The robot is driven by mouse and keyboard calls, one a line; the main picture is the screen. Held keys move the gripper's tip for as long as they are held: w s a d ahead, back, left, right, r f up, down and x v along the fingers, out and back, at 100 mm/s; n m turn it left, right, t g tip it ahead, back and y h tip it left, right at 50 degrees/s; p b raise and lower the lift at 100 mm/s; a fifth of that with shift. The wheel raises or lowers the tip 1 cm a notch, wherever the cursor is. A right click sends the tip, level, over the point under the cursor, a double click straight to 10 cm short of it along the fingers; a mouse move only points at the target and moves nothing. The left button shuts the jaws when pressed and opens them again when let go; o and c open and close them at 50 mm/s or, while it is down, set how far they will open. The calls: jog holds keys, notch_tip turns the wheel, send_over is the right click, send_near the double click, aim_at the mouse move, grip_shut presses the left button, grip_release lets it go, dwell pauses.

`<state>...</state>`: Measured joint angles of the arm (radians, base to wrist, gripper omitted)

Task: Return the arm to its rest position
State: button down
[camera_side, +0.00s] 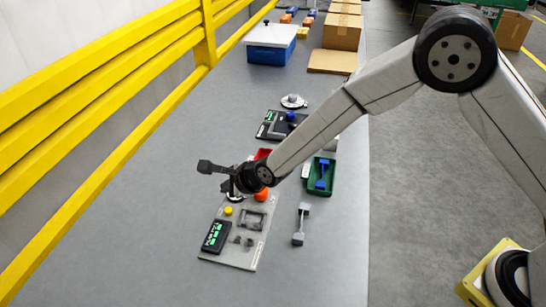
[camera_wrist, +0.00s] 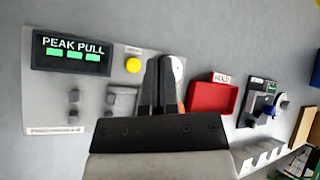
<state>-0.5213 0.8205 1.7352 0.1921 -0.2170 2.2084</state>
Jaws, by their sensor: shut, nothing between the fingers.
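My gripper (camera_side: 233,188) hangs over the back part of the grey test panel (camera_side: 240,253) in the side view; its fingers are small and partly hidden there. In the wrist view my gripper's two fingers (camera_wrist: 166,62) stand close together, shut with nothing held. They cover part of the panel (camera_wrist: 36,112) and a white disc behind them. My arm reaches in from the right, its elbow raised high above the floor beside the table.
The panel has a PEAK PULL display (camera_side: 216,236) and a yellow button (camera_side: 228,211). A red bin (camera_wrist: 213,97) lies beyond it. A green tray (camera_side: 331,171) holds a blue piece; a grey dumbbell-shaped piece (camera_side: 300,224) lies nearby. A yellow rail (camera_side: 90,165) borders the left.

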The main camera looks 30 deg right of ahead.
jog(key=s+d+r+n+g+h, duration=0.1)
jog(key=s+d+r+n, duration=0.3)
jog(key=d, duration=0.4)
jog(key=s+d+r+n+g+h, duration=0.1)
jog(key=s+d+n, duration=0.2)
jog(key=d+n, duration=0.4)
jog(key=s+d+r+n+g+h, duration=0.2)
jog(key=s+d+n+g, duration=0.1)
jog(key=s+d+n, duration=0.7)
jog(key=s+d, duration=0.3)
jog(key=s, duration=0.3)
jog(key=shift+s+d+n+g, duration=0.3)
jog(key=shift+d, duration=0.1)
